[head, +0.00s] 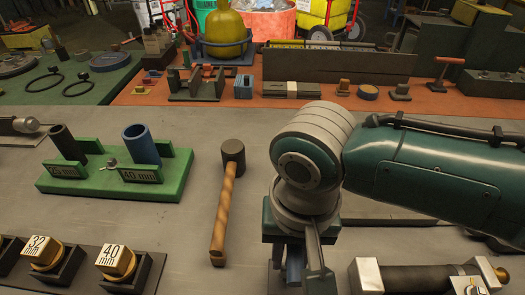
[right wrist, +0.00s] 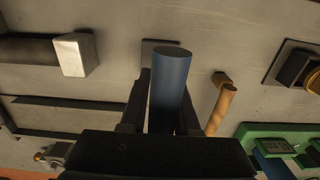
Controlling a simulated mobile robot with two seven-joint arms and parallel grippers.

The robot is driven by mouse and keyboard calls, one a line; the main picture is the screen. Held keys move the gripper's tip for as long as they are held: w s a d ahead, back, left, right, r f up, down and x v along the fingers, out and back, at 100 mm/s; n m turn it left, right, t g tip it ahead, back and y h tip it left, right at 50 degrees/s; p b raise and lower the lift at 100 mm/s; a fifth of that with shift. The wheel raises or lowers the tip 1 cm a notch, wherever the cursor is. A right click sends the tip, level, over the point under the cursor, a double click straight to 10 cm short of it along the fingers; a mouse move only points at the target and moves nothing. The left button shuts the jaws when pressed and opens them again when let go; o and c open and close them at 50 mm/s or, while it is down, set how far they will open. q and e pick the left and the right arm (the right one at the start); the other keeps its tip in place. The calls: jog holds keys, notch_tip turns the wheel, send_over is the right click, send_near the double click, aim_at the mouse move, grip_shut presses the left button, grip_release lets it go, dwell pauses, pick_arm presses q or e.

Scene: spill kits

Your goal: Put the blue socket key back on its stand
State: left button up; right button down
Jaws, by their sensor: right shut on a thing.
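My right gripper (right wrist: 166,105) is shut on a blue tube, the blue socket key (right wrist: 171,72), which stands between its fingers in the right wrist view. In the head view my right arm hides most of the grip; a bit of blue (head: 295,262) shows below the wrist. The green stand (head: 108,190) lies left of the gripper. A dark tube (head: 68,145) leans in its left holder. Another blue tube (head: 141,145) sits in the holder marked 40 mm. The stand also shows at right in the right wrist view (right wrist: 280,130). My left gripper is out of view.
A mallet (head: 227,195) lies between the stand and my right arm. Blocks marked 32 mm (head: 40,248) and 40 mm (head: 115,260) sit in dark holders at front left. A dark cylinder tool (head: 415,277) lies at front right.

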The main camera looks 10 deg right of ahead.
aim_at(291, 255)
jog(key=shift+f+b, duration=0.95)
jog(key=shift+f, duration=0.5)
jog(key=c, duration=0.6)
grip_release()
jog(key=shift+o, duration=0.2)
notch_tip(291, 255, up, 9)
jog(key=p, duration=0.2)
jog(key=shift+f+p, duration=0.1)
jog(key=shift+p, duration=0.25)
jog(key=shift+r, duration=0.55)
